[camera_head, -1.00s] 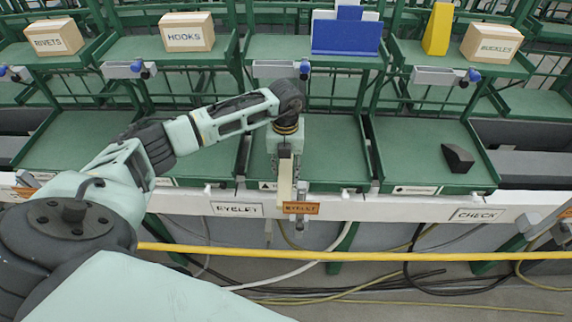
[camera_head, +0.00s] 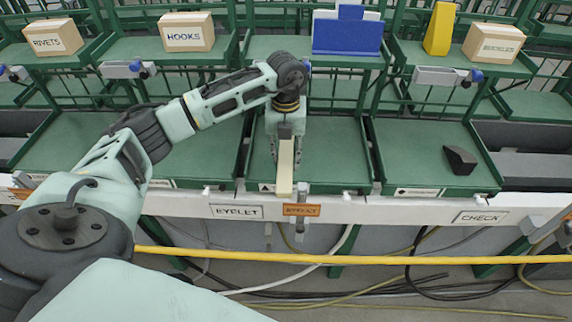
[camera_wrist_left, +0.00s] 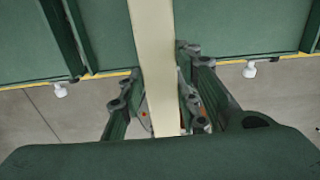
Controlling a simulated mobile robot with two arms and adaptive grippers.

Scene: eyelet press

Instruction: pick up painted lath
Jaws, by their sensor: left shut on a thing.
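The painted lath (camera_head: 285,168) is a narrow cream strip, seen end-on under my left gripper in the head view. My left gripper (camera_head: 286,143) is over the front part of the middle green tray and is shut on the lath. In the left wrist view the lath (camera_wrist_left: 155,55) runs upright through the picture between the dark fingers of my left gripper (camera_wrist_left: 160,95). The fingers hide part of its sides. My right gripper does not show.
The green tray (camera_head: 335,150) under the gripper has a raised rim. A dark wedge block (camera_head: 460,160) lies in the tray to the right. Boxes labelled HOOKS (camera_head: 186,32) and RIVETS (camera_head: 54,37) stand on the upper shelf. A yellow rail (camera_head: 400,258) crosses in front.

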